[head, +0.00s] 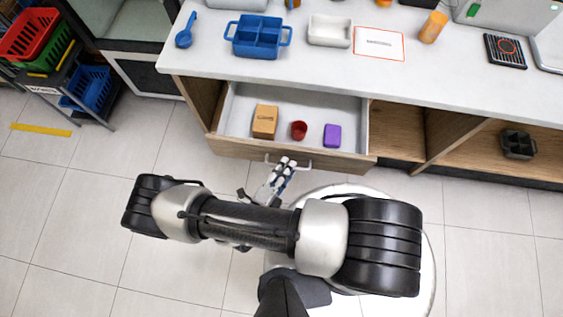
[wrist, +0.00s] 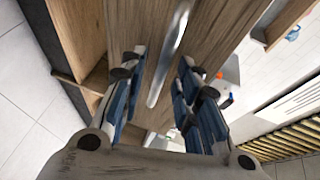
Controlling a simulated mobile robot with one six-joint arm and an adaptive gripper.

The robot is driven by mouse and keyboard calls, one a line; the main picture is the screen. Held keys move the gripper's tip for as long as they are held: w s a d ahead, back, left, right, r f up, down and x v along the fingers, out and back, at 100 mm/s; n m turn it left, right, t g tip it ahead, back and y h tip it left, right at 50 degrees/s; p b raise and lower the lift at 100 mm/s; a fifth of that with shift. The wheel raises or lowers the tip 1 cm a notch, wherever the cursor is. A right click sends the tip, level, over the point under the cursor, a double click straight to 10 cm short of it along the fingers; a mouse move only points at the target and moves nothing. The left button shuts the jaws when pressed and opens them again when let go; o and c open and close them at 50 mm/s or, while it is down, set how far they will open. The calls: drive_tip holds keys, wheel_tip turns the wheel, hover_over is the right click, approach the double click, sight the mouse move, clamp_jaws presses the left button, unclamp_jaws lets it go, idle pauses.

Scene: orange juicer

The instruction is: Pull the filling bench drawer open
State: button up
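The filling bench drawer (head: 345,112) stands open in the head view, pulled out from under the white worktop. Its wooden front (head: 235,150) carries a metal bar handle (head: 307,166). Inside lie a tan box (head: 265,121), a red cup (head: 299,130) and a purple block (head: 332,135). My gripper (head: 284,165) is at the handle, in front of the drawer. In the wrist view the handle (wrist: 168,55) runs through the gap between the fingers of my gripper (wrist: 160,85). The fingers are apart, with room on both sides of the bar. Contact with the handle cannot be made out.
The worktop (head: 300,75) holds a blue divided basket (head: 258,38), a white tray (head: 329,31) and an orange cup (head: 433,27). Open shelves (head: 397,130) are right of the drawer. A rack with coloured crates (head: 30,35) stands at left.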

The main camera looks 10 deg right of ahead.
drive_tip(key=v, duration=1.2)
drive_tip(key=shift+r, duration=0.1)
